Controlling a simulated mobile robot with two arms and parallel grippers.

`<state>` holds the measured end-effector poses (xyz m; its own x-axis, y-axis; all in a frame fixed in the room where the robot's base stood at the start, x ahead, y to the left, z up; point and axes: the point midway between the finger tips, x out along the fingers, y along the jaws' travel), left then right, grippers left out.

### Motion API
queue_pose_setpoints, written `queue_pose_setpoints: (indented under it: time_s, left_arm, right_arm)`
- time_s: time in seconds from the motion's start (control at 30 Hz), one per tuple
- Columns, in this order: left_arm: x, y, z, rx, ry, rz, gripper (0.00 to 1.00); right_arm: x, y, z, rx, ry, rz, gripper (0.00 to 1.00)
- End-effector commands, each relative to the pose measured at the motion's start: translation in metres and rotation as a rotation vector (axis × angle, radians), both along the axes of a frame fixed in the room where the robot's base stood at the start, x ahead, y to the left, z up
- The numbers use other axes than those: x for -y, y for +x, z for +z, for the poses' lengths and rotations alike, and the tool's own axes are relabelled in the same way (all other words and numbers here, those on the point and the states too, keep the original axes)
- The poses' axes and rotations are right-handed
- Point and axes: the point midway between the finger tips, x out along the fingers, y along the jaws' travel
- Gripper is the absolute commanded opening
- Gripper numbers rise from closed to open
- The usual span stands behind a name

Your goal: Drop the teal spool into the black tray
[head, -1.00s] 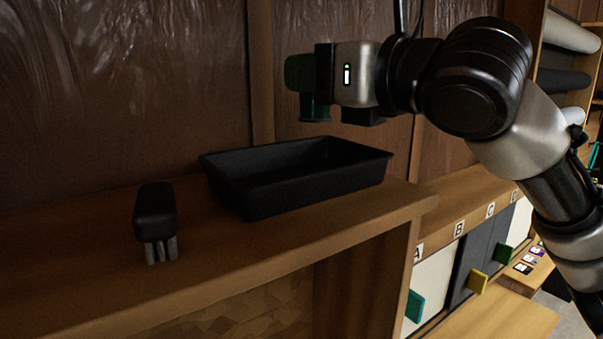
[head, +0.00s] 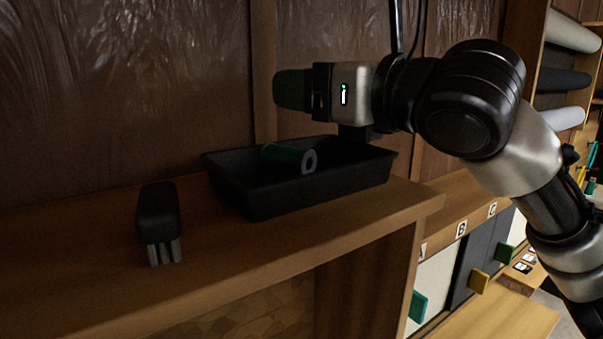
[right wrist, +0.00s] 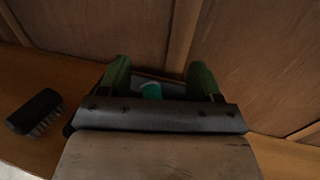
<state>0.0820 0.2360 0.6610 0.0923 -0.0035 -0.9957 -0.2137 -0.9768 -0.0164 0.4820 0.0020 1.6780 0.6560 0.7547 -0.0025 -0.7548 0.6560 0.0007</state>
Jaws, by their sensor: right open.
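The teal spool (head: 283,157) lies on its side in the black tray (head: 315,189), its pale end facing right. My right gripper (head: 292,90) is above the tray, apart from the spool, with its green fingers open and empty. In the right wrist view the spool (right wrist: 151,90) shows as a teal patch between the spread fingers, down in the tray, partly hidden by the gripper body. My left gripper is not in view.
A black brush (head: 158,220) with grey bristles stands on the wooden shelf (head: 90,270) left of the tray. A dark wall is close behind. Lettered panels with green and yellow tabs (head: 478,281) are lower right. The front left of the shelf is clear.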

Motion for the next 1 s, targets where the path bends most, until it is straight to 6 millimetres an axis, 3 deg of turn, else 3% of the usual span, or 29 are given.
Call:
queue_pose_setpoints:
  time_s: [0.17,0.6,1.0]
  left_arm:
    - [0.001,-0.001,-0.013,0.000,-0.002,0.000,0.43]
    - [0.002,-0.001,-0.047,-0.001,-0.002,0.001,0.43]
    - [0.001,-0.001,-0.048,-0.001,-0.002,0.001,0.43]
  right_arm:
    - [0.014,-0.011,-0.003,0.005,0.001,-0.003,0.64]
    - [0.073,-0.063,-0.002,0.001,0.000,-0.002,0.64]
    - [0.080,-0.069,0.000,-0.001,-0.001,0.000,0.64]
